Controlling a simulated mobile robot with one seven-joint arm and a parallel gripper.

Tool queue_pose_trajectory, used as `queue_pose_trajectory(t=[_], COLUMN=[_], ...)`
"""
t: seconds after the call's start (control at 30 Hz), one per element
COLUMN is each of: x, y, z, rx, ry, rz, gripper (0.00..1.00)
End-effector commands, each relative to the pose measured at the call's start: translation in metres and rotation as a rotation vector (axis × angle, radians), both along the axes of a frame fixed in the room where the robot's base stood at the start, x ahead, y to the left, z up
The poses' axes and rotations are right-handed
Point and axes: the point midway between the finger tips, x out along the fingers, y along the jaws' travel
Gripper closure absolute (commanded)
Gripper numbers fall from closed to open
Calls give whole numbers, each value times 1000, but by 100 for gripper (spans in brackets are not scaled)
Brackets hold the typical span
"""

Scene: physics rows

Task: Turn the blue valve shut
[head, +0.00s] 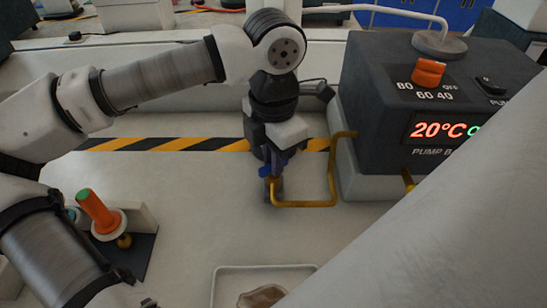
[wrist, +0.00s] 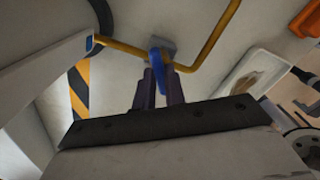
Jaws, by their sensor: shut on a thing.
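The blue valve (head: 265,171) sits on a yellow pipe (head: 304,205) beside the dark pump box, near the middle of the head view. My gripper (head: 276,163) reaches down onto it from above. In the wrist view my gripper (wrist: 159,84) has its two dark fingers on either side of the blue valve (wrist: 156,57) handle, shut on it. The handle's upper end shows beyond the fingertips. Its lower part is hidden between the fingers, and most of the valve is hidden by my gripper in the head view.
The dark pump box (head: 377,140) stands close on the right, with an orange knob (head: 428,72) and a display reading 20°C. A pale tray (head: 240,270) lies in front. An orange cylinder (head: 95,211) stands at left. A black-yellow stripe (head: 170,144) crosses behind the valve.

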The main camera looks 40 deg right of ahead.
Motion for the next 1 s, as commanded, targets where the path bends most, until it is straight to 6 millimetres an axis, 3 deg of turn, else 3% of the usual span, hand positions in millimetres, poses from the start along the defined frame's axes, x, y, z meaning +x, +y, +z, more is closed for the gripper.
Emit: queue_pose_trajectory(t=[0.6,1.0], x=[0,0], y=[0,0], z=[-1,0], rx=[-1,-1], ry=[0,0], rz=[-470,-607], gripper=[100,100])
